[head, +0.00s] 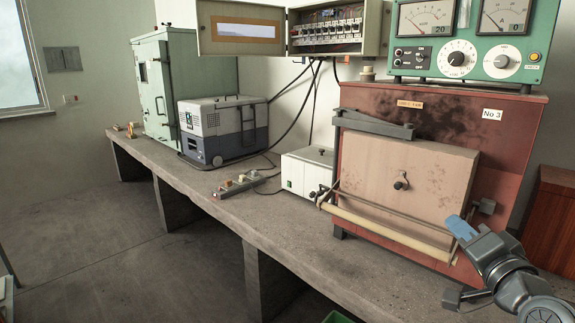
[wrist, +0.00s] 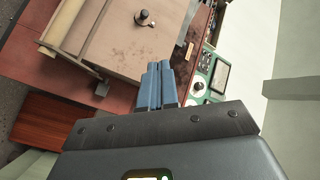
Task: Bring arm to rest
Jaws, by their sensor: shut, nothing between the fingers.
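My gripper (head: 461,228) is at the lower right of the head view, in front of the red-brown kiln (head: 500,128) at its right side. Its blue fingers show in the wrist view (wrist: 160,85), shut together with nothing between them. The kiln's pale door (head: 405,180) is closed, with a black knob (head: 401,182) in its middle. In the wrist view the same door (wrist: 125,35) appears tilted beyond the fingers. I cannot tell how far the fingertips are from the kiln.
The concrete bench (head: 205,178) runs along the wall. It holds a white box (head: 305,172), a grey cooler (head: 222,130) and a green cabinet (head: 158,85). A green meter panel (head: 465,45) stands on the kiln. A reddish wooden cabinet (head: 552,210) is at right.

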